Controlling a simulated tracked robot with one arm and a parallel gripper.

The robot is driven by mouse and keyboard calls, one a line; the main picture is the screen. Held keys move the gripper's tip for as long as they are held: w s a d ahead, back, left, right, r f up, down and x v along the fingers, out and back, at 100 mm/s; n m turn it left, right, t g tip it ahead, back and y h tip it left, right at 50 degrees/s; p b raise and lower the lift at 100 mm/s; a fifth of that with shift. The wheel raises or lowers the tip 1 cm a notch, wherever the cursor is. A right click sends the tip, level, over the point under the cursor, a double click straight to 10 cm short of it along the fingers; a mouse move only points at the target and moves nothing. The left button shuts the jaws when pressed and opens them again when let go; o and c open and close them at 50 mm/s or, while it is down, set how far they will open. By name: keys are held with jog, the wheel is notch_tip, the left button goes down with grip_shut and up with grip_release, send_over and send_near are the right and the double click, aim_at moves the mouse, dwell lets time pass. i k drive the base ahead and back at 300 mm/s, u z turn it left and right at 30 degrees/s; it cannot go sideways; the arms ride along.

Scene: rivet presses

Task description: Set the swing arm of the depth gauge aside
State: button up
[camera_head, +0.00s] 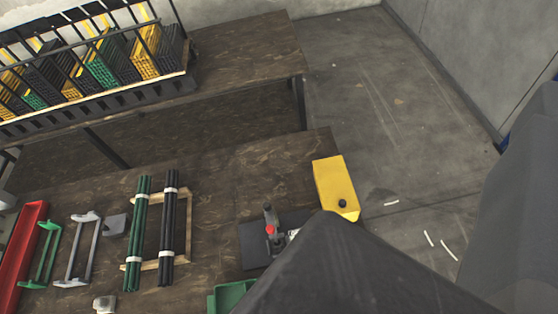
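A small device on a dark base plate (255,240) stands on the near wooden table, with a short grey post (270,213) and a red knob (271,230). It may be the depth gauge, but I cannot make out a swing arm for certain. A large dark part of my own arm covers the lower middle of the view and hides the right side of this device. No gripper fingers show, so I cannot see what my gripper holds or touches.
A yellow box (333,183) sits at the table's right end. A green bin (228,297) is partly hidden. Green rods (138,230) and black rods (169,230) lie on a wooden frame. Handles and a red tray (20,255) are left. A rack (100,100) stands on the rear table.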

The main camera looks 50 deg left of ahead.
aim_at(270, 214)
jog(key=u, duration=0.05)
jog(key=k, duration=1.65)
jog(key=u, duration=0.6)
jog(key=i, duration=1)
jog(key=z, duration=0.1)
